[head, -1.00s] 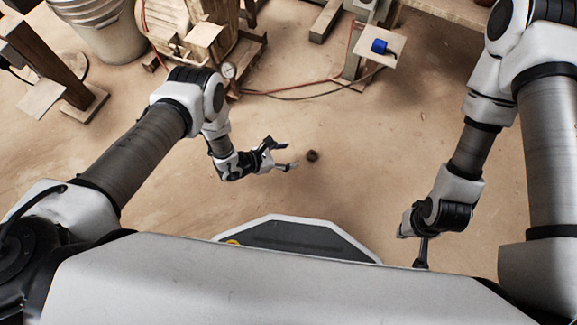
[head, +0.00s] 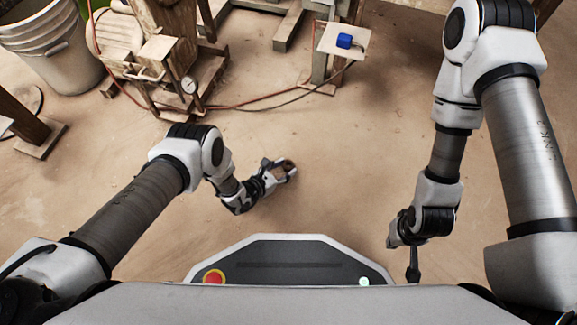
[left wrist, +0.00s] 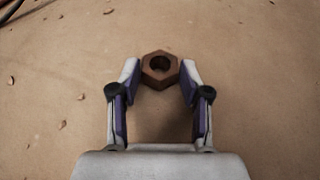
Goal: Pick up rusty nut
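The rusty nut (left wrist: 148,76) is a brown hexagonal ring lying on the floor. In the left wrist view it sits at the fingertips of my left gripper (left wrist: 160,78), between them, with narrow gaps at its sides. The gripper is open. In the head view my left gripper (head: 283,171) is low over the floor with its fingers around the nut (head: 288,164), which is partly hidden. My right gripper (head: 413,268) hangs at the right, far from the nut, seen edge-on, so its opening cannot be told.
A wooden stand with a gauge (head: 188,85) and a small stand bearing a blue object (head: 344,41) are at the back. Hoses (head: 265,100) cross the floor behind. A white bucket (head: 55,45) stands at the far left. Floor around the nut is clear.

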